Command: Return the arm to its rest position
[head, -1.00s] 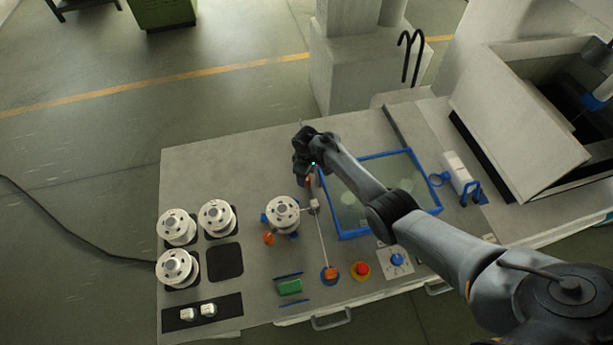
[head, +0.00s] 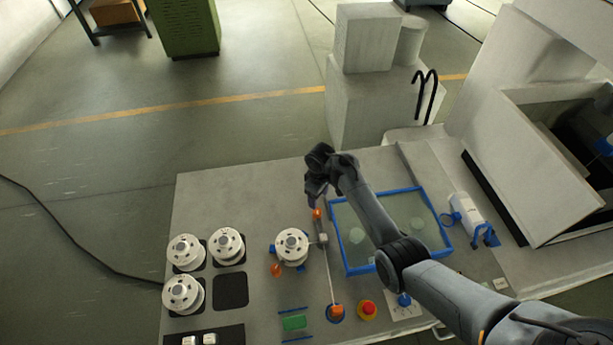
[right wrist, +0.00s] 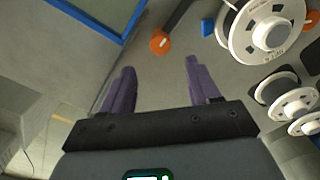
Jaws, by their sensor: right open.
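My right arm reaches in from the lower right of the head view. Its gripper (head: 317,198) is above the bench (head: 240,185), behind the mounted wire spool (head: 291,244). In the right wrist view the two purple fingers (right wrist: 157,88) are apart with nothing between them. An orange knob (right wrist: 160,42) lies beyond the fingertips, apart from them; it also shows in the head view (head: 317,214). The mounted spool also shows at the upper right of the wrist view (right wrist: 268,32). My left gripper is in no view.
Several white spools (head: 184,294) stand on dark pads at the left. A blue-rimmed tray (head: 446,232) lies under my right forearm. A red button (head: 367,309) and a green block (head: 294,322) are at the front. The bench's back left is clear.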

